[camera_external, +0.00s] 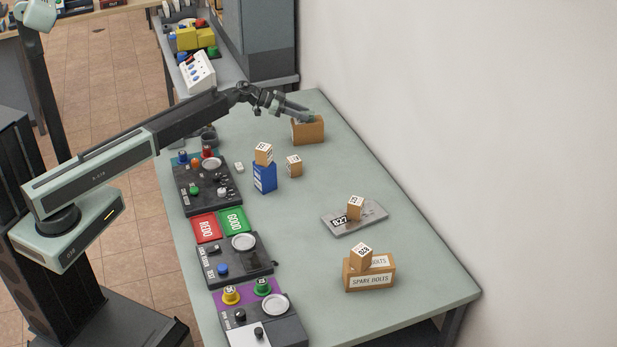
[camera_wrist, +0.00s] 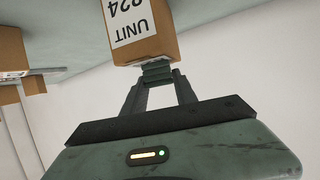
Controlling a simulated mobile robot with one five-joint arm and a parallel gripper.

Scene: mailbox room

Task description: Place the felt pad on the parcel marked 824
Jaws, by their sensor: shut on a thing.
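The parcel marked UNIT 824 (camera_wrist: 138,42) is a brown box, with its label upside down in the wrist view. In the outside view a brown box (camera_external: 308,133) stands at the far end of the green table under my gripper (camera_external: 290,109); its label does not show there. In the wrist view my gripper (camera_wrist: 158,80) is shut on a small grey-green piece, apparently the felt pad (camera_wrist: 158,70). The pad is at the parcel's edge in the wrist view and near the box's top in the outside view. I cannot tell if they touch.
Nearer on the table (camera_external: 300,225) are a small numbered block (camera_external: 294,166), a blue box (camera_external: 264,178) with a block on top, a grey plate (camera_external: 340,226) with a block, and a spare bolts box (camera_external: 369,275). Control panels (camera_external: 232,260) line the left edge. A wall stands at right.

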